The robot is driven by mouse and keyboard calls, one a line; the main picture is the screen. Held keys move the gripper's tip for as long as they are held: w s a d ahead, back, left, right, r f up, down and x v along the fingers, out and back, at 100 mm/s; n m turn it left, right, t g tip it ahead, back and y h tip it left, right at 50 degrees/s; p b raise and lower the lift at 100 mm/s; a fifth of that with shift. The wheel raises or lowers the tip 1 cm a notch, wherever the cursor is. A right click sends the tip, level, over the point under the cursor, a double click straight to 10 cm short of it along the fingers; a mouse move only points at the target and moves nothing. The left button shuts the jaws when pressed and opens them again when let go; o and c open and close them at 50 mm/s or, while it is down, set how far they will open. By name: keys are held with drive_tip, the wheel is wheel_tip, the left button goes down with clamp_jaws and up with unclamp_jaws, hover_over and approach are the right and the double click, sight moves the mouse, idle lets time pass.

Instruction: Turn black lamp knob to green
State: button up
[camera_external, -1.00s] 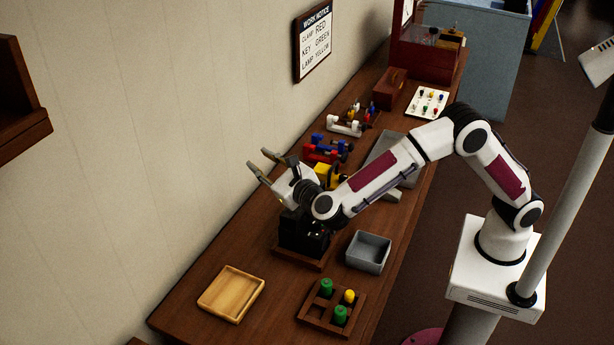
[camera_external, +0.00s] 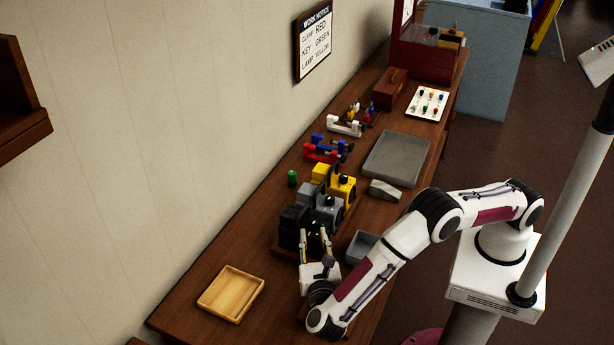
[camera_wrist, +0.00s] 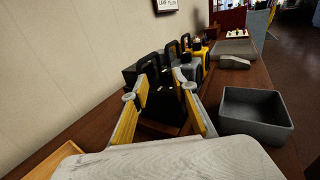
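A black lamp (camera_external: 291,222) stands at the near end of the lamp group, with another black part (camera_external: 317,241) beside it toward my gripper. The black lamp body and handles also show in the wrist view (camera_wrist: 165,98). My gripper (camera_external: 315,234) is low at the near side of the black lamp, its fingers pointing toward it. In the wrist view my gripper's yellow-padded fingers (camera_wrist: 164,88) are apart, with black lamp parts between or just beyond them. I cannot tell whether they touch. The knob and its setting cannot be made out.
A grey bin (camera_wrist: 255,117) is close on the right. A wooden tray (camera_external: 231,293) lies at left. A green cylinder (camera_external: 292,178) stands near the wall. A wall notice (camera_external: 313,41) reads lamp yellow.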

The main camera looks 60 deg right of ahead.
sight(316, 226)
drive_tip(key=shift+s+a+f, duration=0.1)
drive_tip(key=shift+s+f, duration=0.3)
drive_tip(key=shift+s, duration=0.2)
drive_tip(key=shift+x, duration=3.95)
clamp_jaws()
